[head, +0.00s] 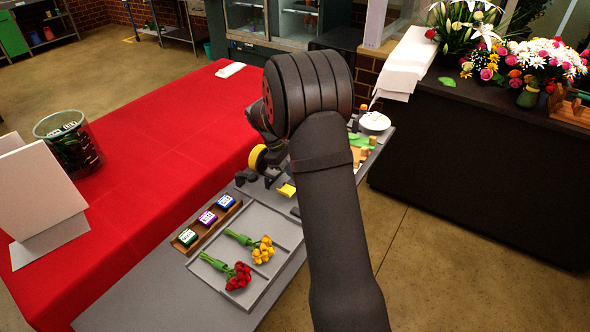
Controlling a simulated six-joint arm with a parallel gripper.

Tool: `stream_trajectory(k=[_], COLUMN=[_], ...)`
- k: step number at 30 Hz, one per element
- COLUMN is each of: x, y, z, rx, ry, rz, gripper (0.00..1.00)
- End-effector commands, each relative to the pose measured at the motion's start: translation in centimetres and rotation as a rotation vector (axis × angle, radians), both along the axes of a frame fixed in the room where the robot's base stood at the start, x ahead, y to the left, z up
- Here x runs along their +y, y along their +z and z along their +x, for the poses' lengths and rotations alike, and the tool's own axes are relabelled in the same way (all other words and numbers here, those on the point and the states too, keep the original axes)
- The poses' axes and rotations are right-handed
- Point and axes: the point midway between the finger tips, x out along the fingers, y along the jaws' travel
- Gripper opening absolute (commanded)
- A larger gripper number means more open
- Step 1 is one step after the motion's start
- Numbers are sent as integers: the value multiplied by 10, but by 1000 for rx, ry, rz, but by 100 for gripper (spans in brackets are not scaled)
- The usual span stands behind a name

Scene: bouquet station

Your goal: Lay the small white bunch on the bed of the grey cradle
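I cannot make out the small white bunch; it may be hidden behind my arm. A grey tray (276,217) with a low rim and a divider lies on the near work table. It holds a yellow bunch (262,249) and a red bunch (238,276), both with green stems. I cannot identify the grey cradle with certainty. My arm crosses the middle of the view, and its dark wrist covers much of the table behind the tray. The fingers of my gripper are not clearly distinguishable among dark parts below the wrist, so its opening and contents are unclear.
A wooden rack (187,243) with green, purple and blue blocks stands left of the tray. A yellow roll (257,158) is beside my wrist. A white dish (374,121) is right of my arm. The red-covered table (150,190) has much free room.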

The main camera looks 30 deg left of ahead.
Motion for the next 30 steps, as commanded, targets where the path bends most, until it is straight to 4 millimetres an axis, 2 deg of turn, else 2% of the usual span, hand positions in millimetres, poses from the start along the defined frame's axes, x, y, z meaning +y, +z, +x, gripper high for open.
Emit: stream_trajectory(k=[9, 10, 13, 19, 22, 30], x=[0, 0, 0, 0, 0, 0], y=[0, 0, 0, 0, 0, 0], z=[0, 0, 0, 0, 0, 0], rx=[0, 0, 0, 0, 0, 0], ry=[0, 0, 0, 0, 0, 0], rz=[0, 0, 0, 0, 0, 0], gripper=[0, 25, 44, 44, 62, 63])
